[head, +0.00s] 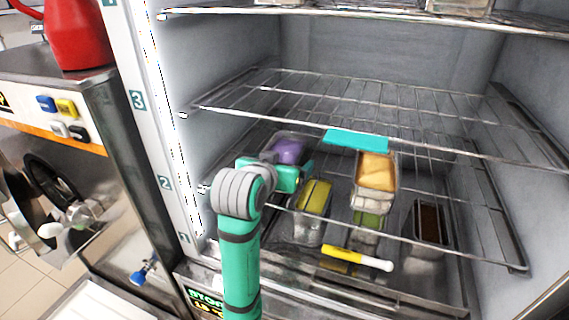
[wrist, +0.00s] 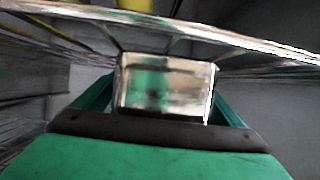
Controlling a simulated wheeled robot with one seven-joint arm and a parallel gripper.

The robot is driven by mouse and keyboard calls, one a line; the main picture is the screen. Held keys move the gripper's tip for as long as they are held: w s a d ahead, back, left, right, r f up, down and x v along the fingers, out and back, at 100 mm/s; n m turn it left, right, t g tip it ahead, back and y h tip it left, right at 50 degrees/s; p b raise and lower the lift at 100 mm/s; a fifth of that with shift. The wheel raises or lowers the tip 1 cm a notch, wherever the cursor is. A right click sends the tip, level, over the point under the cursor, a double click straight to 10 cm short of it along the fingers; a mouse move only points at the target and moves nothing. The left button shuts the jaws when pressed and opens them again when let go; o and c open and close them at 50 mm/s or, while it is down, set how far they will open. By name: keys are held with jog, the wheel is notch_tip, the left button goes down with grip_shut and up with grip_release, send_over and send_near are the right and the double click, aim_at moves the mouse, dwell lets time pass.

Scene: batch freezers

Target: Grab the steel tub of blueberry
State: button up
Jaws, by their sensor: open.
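The steel tub with purple filling, which looks like the blueberry (head: 288,150), stands on a wire shelf at the left inside the freezer in the head view. My green gripper (head: 290,176) is just in front of it and partly covers its near side. In the wrist view, the shiny end wall of a steel tub (wrist: 165,90) sits between the two open fingers of my gripper (wrist: 165,82). Its contents are hidden there. I cannot tell whether the fingers touch its sides.
A tub with yellow filling (head: 314,197) stands to the right, with an orange-topped tub (head: 375,168) beyond it and a dark brown tub (head: 430,222) at far right. A wire shelf (head: 400,100) lies above. A yellow-and-white handled item (head: 357,259) lies in front.

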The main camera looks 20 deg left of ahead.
jog(key=shift+r, duration=0.1)
jog(key=c, duration=1.5)
